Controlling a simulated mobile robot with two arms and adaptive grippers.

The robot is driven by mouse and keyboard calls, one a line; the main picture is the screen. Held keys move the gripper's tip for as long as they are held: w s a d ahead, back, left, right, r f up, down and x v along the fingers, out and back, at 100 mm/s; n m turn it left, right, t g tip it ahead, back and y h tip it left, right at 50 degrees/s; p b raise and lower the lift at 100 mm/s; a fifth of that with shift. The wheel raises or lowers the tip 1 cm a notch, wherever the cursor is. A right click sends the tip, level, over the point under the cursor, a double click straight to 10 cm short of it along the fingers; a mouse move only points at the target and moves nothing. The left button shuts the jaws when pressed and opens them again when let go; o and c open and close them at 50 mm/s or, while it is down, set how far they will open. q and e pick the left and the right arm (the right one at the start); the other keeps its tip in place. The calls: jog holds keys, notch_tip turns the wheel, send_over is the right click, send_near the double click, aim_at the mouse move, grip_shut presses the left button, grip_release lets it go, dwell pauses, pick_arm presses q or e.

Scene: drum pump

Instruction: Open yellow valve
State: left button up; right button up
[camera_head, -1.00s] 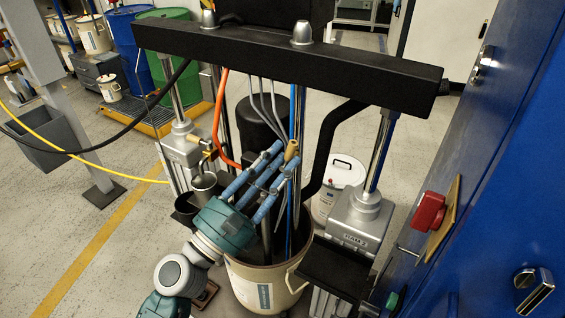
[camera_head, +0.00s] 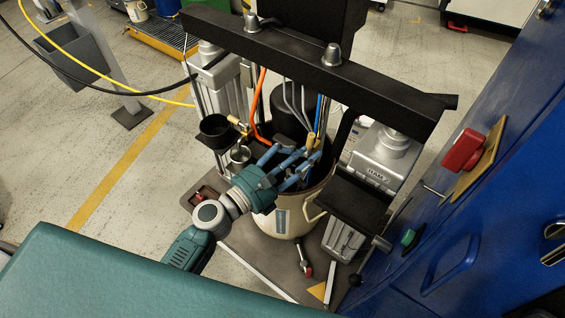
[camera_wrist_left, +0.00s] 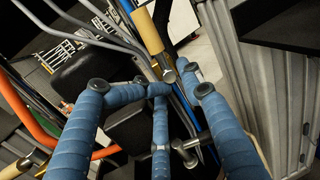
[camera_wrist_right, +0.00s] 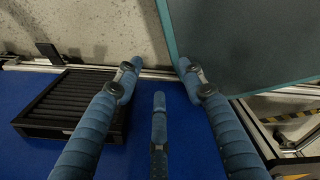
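The yellow valve (camera_head: 312,141) shows as a yellow-tan handle among the hoses above the drum. In the left wrist view the handle (camera_wrist_left: 146,30) stands tilted, its metal lower end at my fingertips. My left gripper (camera_head: 303,160) reaches over the drum from the left. Its blue fingers (camera_wrist_left: 174,80) are bent inward and close around that metal end; the exact contact is partly hidden. A second yellow-tan handle (camera_head: 238,120) is by the orange hose. My right gripper (camera_wrist_right: 158,64) is open and empty in the right wrist view, and not in the head view.
The white drum (camera_head: 283,222) stands under the black crossbeam (camera_head: 330,72). A silver press post (camera_head: 385,155) is right of it, and a blue cabinet (camera_head: 470,215) bounds the right side. A black slatted tray (camera_wrist_right: 68,105) lies on a blue surface below my right gripper.

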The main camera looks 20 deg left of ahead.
pick_arm(q)
jog(key=b+v, duration=0.4)
jog(key=v, duration=0.8)
jog(key=shift+s+f+b, duration=0.15)
jog(key=shift+f+b, duration=0.05)
jog(key=shift+b, duration=0.1)
dwell(0.3)
jog(key=v, duration=0.8)
dwell(0.5)
